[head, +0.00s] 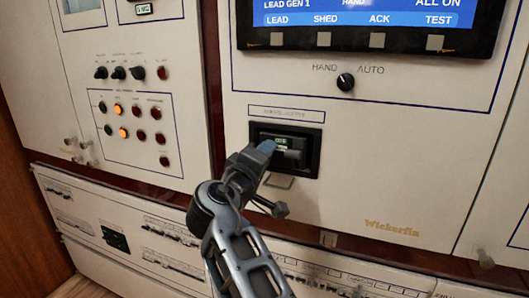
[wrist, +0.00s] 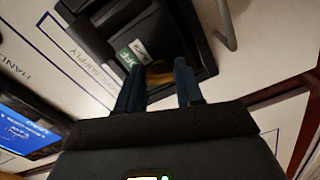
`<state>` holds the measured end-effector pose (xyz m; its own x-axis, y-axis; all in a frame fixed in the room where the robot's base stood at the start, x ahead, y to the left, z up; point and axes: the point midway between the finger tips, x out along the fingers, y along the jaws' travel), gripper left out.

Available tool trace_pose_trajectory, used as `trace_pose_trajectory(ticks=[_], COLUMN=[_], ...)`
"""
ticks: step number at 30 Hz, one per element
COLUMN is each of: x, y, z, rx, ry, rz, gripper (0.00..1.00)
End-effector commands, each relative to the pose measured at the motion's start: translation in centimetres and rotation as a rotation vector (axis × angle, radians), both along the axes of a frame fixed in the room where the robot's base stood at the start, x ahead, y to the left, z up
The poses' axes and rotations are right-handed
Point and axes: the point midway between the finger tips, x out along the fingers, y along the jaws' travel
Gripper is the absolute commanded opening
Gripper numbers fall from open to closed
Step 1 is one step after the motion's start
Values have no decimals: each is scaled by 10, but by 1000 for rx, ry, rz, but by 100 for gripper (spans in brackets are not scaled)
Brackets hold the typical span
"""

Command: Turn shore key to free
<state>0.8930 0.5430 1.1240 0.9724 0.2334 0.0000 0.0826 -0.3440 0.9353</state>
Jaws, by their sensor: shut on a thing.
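The shore supply unit (head: 310,139) is a black recessed housing on the cream panel, under a boxed label (head: 287,114). It also fills the top of the wrist view (wrist: 92,38). A small green label (head: 281,140) shows inside; in the wrist view a green tag (wrist: 124,58) and a paler tag sit just beyond the fingers. My gripper (head: 268,148) reaches into the front of the unit.
A metal loop (head: 279,180) hangs below the unit and shows at the wrist view's top right (wrist: 226,28). A HAND/AUTO knob (head: 346,82) and a display (head: 370,20) are above. A lamp panel (head: 131,131) is at left, breaker rows (head: 170,232) below.

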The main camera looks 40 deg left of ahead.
Motion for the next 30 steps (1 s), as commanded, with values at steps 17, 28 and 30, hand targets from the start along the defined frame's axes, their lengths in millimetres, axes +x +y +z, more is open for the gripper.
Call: trace_pose_trajectory(ticks=[17,28,30], x=[-1,-1,-1], y=[1,1,1], z=[-1,-2,-2], rx=[-335,-370,-370], ry=[-79,-88,-88], rz=[2,3,3], gripper=[6,6,6])
